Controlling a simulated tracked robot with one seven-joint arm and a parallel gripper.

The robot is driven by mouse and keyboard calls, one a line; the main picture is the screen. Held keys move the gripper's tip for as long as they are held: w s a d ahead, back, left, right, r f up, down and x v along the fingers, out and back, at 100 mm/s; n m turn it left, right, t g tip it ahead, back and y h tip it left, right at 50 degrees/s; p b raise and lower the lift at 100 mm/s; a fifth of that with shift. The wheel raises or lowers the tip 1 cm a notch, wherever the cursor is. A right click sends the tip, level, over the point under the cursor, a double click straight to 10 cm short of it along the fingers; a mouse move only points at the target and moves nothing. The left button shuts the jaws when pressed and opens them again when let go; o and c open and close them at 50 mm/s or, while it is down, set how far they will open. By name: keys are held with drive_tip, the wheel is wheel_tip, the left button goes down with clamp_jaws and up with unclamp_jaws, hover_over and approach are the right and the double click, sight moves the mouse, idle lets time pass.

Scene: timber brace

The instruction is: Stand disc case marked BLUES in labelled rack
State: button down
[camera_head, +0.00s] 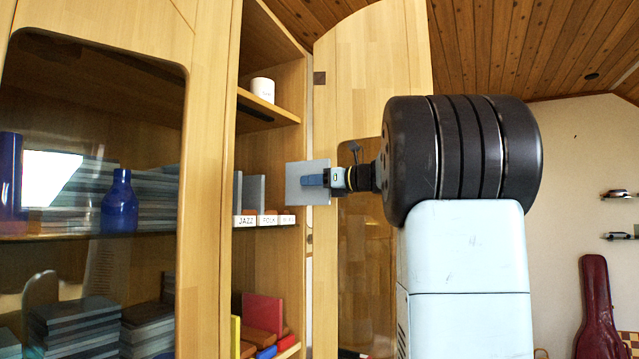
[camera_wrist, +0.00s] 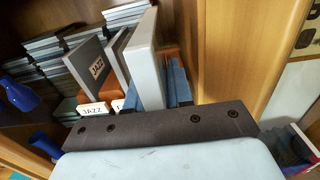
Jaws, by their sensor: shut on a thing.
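My gripper (camera_head: 313,180) is shut on a thin grey disc case (camera_head: 308,197), held upright at the cabinet opening. No marking on it is readable. In the wrist view the pale case (camera_wrist: 146,62) stands upright beside the blue finger (camera_wrist: 178,82). The rack on the shelf has white labels: JAZZ (camera_head: 245,220), FOLK (camera_head: 268,219) and a third label (camera_head: 287,219) too small to read surely. A case marked JAZZ (camera_wrist: 90,66) stands behind the JAZZ label, with another grey case (camera_wrist: 119,57) to its right. I cannot tell whether the held case touches the rack.
The open cabinet door (camera_head: 372,60) stands behind my gripper, and a wooden upright (camera_wrist: 222,50) is close on the right. A white mug (camera_head: 262,90) is on the shelf above. A blue bottle (camera_head: 119,200) and stacked cases stand left behind glass. Coloured books (camera_head: 262,311) are below.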

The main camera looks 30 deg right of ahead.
sight(308, 197)
drive_tip(key=shift+w+a+f, duration=0.65)
drive_tip(key=shift+w+a, duration=0.75)
drive_tip(key=shift+w, duration=0.75)
drive_tip(key=shift+w+a+f, duration=0.7)
drive_tip(key=shift+w+a, duration=0.75)
drive_tip(key=shift+w, duration=0.65)
drive_tip(key=shift+w+a+f, duration=0.65)
drive_tip(key=shift+w+a, duration=0.75)
drive_tip(key=shift+w, duration=0.75)
drive_tip(key=c, duration=0.9)
unclamp_jaws()
drive_tip(key=v, duration=1.3)
drive_tip(key=shift+s+d+f, duration=0.1)
drive_tip(key=shift+s+d, duration=0.15)
drive_tip(key=shift+s, duration=0.1)
